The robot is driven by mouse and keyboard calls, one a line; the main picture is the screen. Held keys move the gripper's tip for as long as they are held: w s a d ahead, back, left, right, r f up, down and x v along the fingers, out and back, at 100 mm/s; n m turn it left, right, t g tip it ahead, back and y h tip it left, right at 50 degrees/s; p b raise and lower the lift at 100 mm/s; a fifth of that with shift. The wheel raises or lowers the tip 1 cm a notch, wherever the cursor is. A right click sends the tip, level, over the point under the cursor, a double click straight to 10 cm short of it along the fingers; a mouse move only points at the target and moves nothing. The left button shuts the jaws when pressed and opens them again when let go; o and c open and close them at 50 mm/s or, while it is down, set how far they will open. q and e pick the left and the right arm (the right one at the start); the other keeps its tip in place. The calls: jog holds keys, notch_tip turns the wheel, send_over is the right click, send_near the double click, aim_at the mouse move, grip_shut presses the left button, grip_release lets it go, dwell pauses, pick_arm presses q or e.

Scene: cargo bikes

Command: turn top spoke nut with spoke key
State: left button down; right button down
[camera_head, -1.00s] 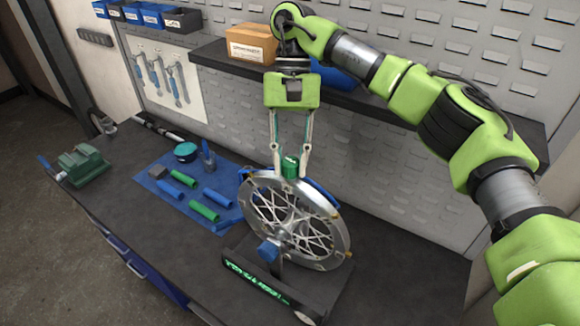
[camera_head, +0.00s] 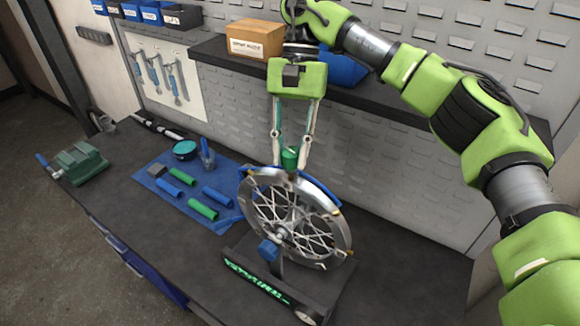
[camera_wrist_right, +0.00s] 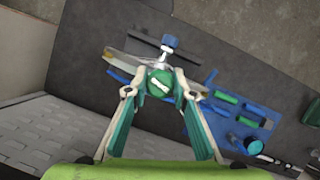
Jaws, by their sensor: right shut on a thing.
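The spoke key is a small green piece (camera_head: 290,157) at the top of the wheel; it shows as a green round body with a white mark (camera_wrist_right: 160,82) in the right wrist view. My right gripper (camera_head: 291,163) points down and is shut on it. The silver spoked wheel (camera_head: 330,222) stands upright in a dark truing stand (camera_head: 262,282) with a green display. The top spoke nut is hidden by the key and fingers, so I cannot tell whether the key sits around it. My left gripper is not in view.
A blue mat (camera_head: 157,183) left of the wheel holds blue and green cylinders and a teal tin (camera_head: 185,150). A green vise (camera_head: 82,163) sits at the left bench edge. A shelf with a cardboard box (camera_head: 256,38) is behind my right gripper.

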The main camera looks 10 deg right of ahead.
jog(key=m+b, duration=0.1)
jog(key=m+y+b, duration=0.1)
jog(key=m, duration=0.1)
jog(key=shift+s+d+f+t, duration=0.1)
jog(key=shift+d+f+t, duration=0.1)
jog(key=shift+t, duration=0.1)
jog(key=shift+a+r+m+t, duration=0.15)
jog(key=shift+m+t, duration=0.15)
jog(key=shift+m, duration=0.3)
jog(key=m+t+y+b, duration=0.1)
jog(key=m+b, duration=0.3)
jog(key=shift+f, duration=0.2)
jog(key=m+b, duration=0.1)
jog(key=m+t+b, duration=0.1)
jog(key=shift+r+m, duration=0.2)
jog(key=shift+m, duration=0.1)
jog(key=shift+f+m+t+y+b, duration=0.1)
jog(key=shift+m+t+y+b, duration=0.2)
jog(key=shift+m+t+b, duration=0.55)
jog(key=shift+s+m, duration=0.1)
jog(key=shift+m, duration=0.55)
jog(key=shift+r, duration=0.2)
jog(key=shift+a+g, duration=0.1)
jog(key=shift+g, duration=0.15)
jog(key=shift+f+b, duration=0.75)
jog(key=shift+f, duration=0.15)
